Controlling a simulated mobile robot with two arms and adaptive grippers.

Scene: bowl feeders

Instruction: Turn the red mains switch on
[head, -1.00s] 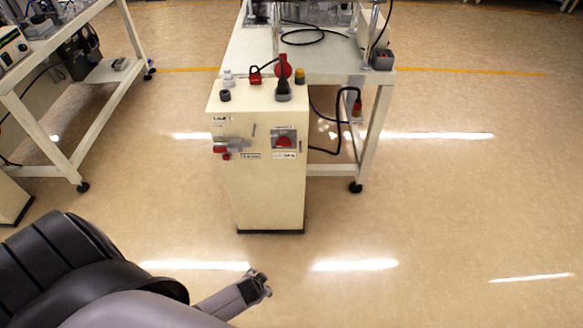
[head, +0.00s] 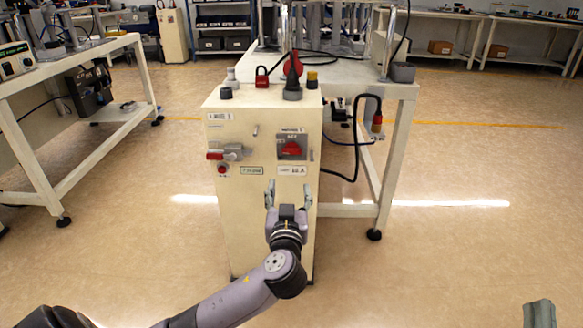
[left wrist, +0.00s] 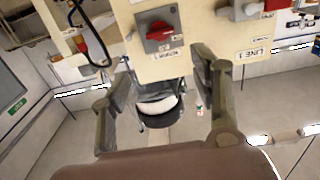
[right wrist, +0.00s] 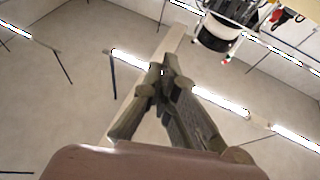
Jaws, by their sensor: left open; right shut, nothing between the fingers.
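The red mains switch (head: 291,148) is a red rotary handle on a grey plate at the upper right of the cream cabinet's front (head: 245,215). It also shows in the left wrist view (left wrist: 160,32), where its handle lies nearly level, slightly tilted. My left gripper (head: 288,192) is open and empty in front of the cabinet, below the switch and apart from it. In the left wrist view its fingers (left wrist: 158,82) are spread wide, with the switch beyond their tips. My right gripper (right wrist: 166,72) is shut and empty, away from the cabinet; only part shows in the head view (head: 540,314).
A second red-handled device (head: 215,155) sits left of the switch. A red padlock (head: 261,77), a black plug and small knobs stand on the cabinet top. A white table (head: 350,83) adjoins behind, with a hanging cable (head: 352,150).

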